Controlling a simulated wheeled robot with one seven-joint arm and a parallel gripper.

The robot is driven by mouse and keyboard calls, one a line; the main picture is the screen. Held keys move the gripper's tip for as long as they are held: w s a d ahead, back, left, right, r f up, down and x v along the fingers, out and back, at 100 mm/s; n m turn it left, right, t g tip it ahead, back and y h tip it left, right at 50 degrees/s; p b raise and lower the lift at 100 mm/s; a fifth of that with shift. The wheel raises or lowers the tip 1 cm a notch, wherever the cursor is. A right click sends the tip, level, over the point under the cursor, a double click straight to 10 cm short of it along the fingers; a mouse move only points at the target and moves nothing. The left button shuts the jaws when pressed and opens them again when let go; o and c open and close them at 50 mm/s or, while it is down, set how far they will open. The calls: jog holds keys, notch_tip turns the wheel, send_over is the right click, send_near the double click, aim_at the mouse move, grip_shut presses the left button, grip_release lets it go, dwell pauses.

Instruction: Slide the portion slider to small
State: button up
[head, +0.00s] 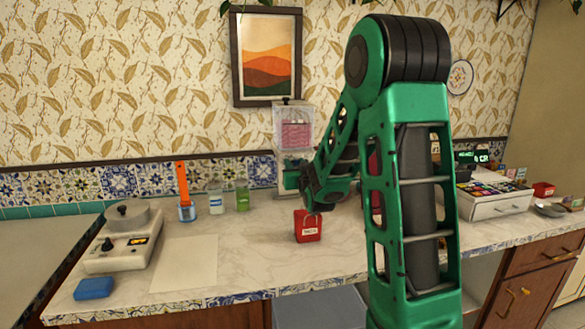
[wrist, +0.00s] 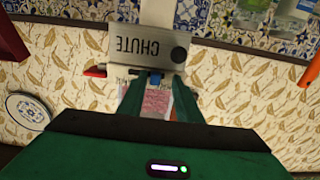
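The dispenser (head: 293,130) stands against the back wall in the head view, a clear box with pink contents and a green lower part. My gripper (head: 312,195) is in front of its lower part, and my arm hides some of it. The wrist view looks upside down at a grey plate marked CHUTE (wrist: 150,45). My gripper's green fingers (wrist: 157,82) reach towards it and stand apart. A small blue piece (wrist: 155,78) shows between the fingertips; I cannot tell whether it is the portion slider or whether they touch it. A red piece (wrist: 95,71) sticks out beside the plate.
A red labelled tin (head: 307,228) stands on the counter below my gripper. Several jars, a white scale-like device (head: 118,250), a blue block (head: 93,288) and a paper sheet (head: 185,264) are to the left. A drawer box (head: 495,205) is at the right.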

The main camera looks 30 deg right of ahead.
jog(key=v, duration=1)
jog(key=shift+s+a, duration=0.2)
jog(key=shift+s, duration=0.1)
jog(key=shift+f, duration=0.1)
jog(key=s+f+m+g+y, duration=0.1)
jog(key=s+f+g, duration=0.4)
jog(key=s, duration=0.2)
jog(key=s+f+g+y, duration=0.1)
jog(key=s+f+g, duration=0.3)
jog(key=s, duration=0.3)
jog(key=s+a+g+y, duration=0.2)
jog(key=s+a+g, duration=0.2)
jog(key=s, duration=0.7)
jog(key=s+a+f+m+g+y, duration=0.1)
jog(key=s+a+g, duration=0.3)
jog(key=s, duration=0.7)
jog(key=shift+f+y, duration=0.2)
jog(key=shift+y, duration=0.6)
